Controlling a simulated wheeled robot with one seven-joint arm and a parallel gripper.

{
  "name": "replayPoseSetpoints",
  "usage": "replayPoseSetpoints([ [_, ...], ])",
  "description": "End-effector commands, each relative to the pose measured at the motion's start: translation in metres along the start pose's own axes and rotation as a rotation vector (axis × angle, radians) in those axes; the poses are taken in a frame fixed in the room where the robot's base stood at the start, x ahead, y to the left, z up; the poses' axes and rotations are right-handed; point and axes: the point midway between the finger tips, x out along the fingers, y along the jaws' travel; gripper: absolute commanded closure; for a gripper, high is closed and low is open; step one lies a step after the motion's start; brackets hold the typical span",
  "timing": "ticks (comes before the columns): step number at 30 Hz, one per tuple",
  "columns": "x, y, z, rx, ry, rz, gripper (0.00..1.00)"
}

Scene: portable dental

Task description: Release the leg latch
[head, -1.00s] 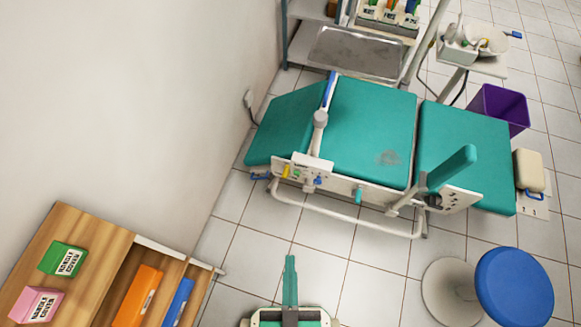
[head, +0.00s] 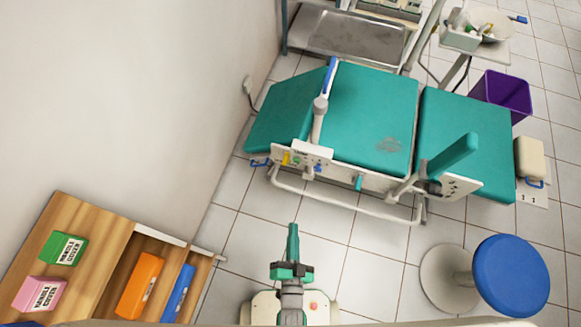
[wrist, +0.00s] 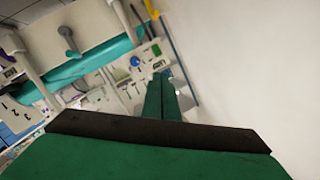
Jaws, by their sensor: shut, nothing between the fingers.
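The teal dental chair (head: 372,110) stands in the middle of the head view. Its near side carries a white panel with small coloured levers: a yellow one (head: 285,158), a blue one (head: 317,168) and a teal one (head: 358,183). A blue handle (head: 260,162) sits under the left section. I cannot tell which is the leg latch; labels are too small. My gripper (head: 292,236) is shut and empty, apart from the chair on its near side. In the wrist view its green fingers (wrist: 161,98) point toward a panel with a yellow lever (wrist: 152,9) and blue knob (wrist: 135,61).
A white tube rail (head: 345,205) runs along the chair's near side. A blue stool (head: 511,275) stands at right, a wooden shelf (head: 75,250) with boxes at lower left. A wall is at left. Floor between gripper and chair is clear.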

Motion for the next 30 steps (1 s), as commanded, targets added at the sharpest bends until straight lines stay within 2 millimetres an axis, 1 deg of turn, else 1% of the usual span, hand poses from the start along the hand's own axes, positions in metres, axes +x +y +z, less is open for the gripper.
replayPoseSetpoints([
  [1,0.019,0.010,0.012,0.064,0.013,-0.004,1.00],
  [5,0.062,0.034,0.039,0.250,0.039,-0.015,1.00],
  [6,0.076,0.041,0.047,0.307,0.046,-0.018,1.00],
  [8,0.097,0.049,0.056,0.392,0.057,-0.026,1.00],
  [9,0.111,0.055,0.062,0.448,0.064,-0.031,1.00],
  [12,0.143,0.066,0.073,0.576,0.079,-0.043,1.00],
  [15,0.170,0.074,0.080,0.681,0.090,-0.055,1.00],
  [18,0.188,0.079,0.084,0.757,0.097,-0.064,1.00],
  [21,0.198,0.082,0.085,0.801,0.101,-0.071,1.00],
  [24,0.201,0.083,0.086,0.820,0.102,-0.072,1.00],
  [30,0.201,0.083,0.086,0.822,0.102,-0.072,1.00],
])
